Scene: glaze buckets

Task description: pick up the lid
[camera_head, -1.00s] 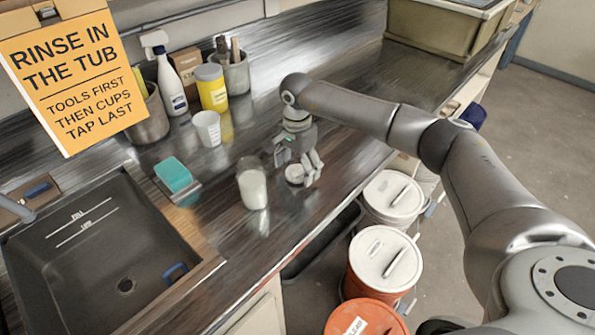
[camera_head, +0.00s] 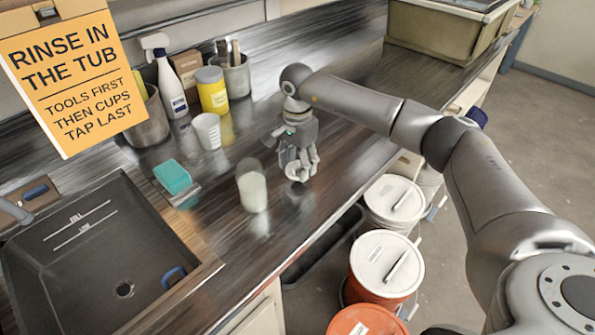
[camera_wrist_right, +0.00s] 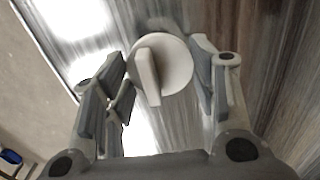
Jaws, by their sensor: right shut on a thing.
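The lid (camera_head: 297,173) is a small pale disc with a raised bar across its top. In the right wrist view the lid (camera_wrist_right: 175,62) sits between the two fingers, with its bar running roughly lengthwise. My right gripper (camera_head: 297,166) points down over the counter and is shut on the lid, with the fingers at opposite sides of its rim. I cannot tell whether the lid is clear of the counter. My left gripper is not in view.
A white cup (camera_head: 207,130), a yellow jar (camera_head: 212,90) and a spray bottle (camera_head: 171,85) stand at the back. A sponge (camera_head: 172,177) and a sink (camera_head: 95,250) are at left. Lidded buckets (camera_head: 384,262) stand below the front edge. The counter right of the gripper is clear.

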